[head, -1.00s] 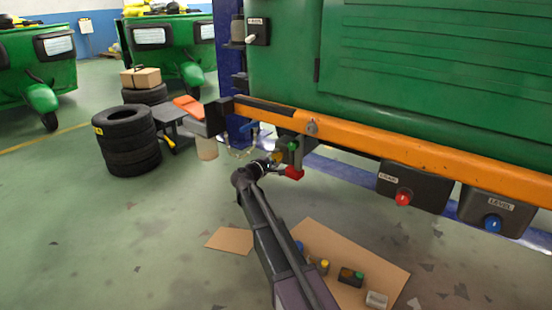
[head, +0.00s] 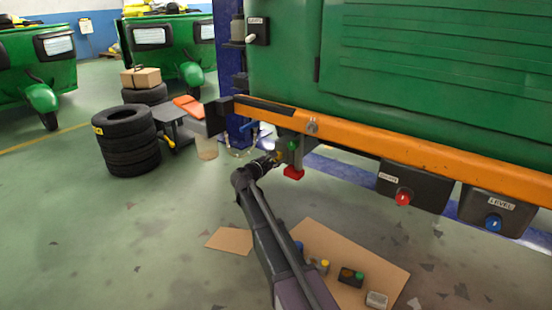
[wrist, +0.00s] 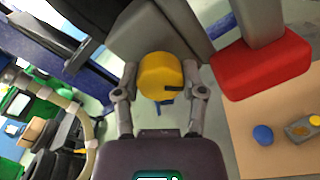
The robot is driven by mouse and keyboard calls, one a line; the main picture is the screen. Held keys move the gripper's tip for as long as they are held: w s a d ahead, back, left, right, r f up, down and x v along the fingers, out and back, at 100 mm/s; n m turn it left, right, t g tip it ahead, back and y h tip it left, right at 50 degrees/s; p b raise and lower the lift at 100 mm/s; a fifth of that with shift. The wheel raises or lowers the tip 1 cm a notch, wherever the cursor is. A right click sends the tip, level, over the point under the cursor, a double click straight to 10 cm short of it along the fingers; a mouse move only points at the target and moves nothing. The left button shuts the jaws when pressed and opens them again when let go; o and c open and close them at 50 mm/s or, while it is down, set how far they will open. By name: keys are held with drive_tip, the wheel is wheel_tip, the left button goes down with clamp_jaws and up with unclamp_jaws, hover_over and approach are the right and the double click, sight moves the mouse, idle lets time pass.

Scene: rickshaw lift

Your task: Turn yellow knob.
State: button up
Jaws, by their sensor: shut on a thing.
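The yellow knob (wrist: 160,76) sits on a grey box (wrist: 155,32) and has a dark mark on its side in the wrist view. My gripper (wrist: 160,88) has one finger on each side of the knob and is shut on it. In the head view my gripper (head: 277,159) is up against the box under the orange rail, and it mostly hides the knob there. A red block (head: 293,173) hangs below the box, and a green knob (head: 293,146) is on its face. The red block also shows at the upper right of the wrist view (wrist: 262,64).
The orange rail (head: 400,150) runs just above my gripper, under the green body (head: 420,70). Boxes with a red knob (head: 403,198) and a blue knob (head: 493,223) hang to the right. Cardboard (head: 375,262) with loose parts lies below. Stacked tires (head: 130,140) stand left.

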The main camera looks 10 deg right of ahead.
drive_tip(key=shift+w, duration=0.1)
idle(0.3)
drive_tip(key=o, duration=1.2)
drive_tip(key=shift+c, duration=0.2)
drive_tip(key=v, duration=0.7)
drive_tip(key=shift+s, duration=0.25)
drive_tip(key=shift+a, duration=0.15)
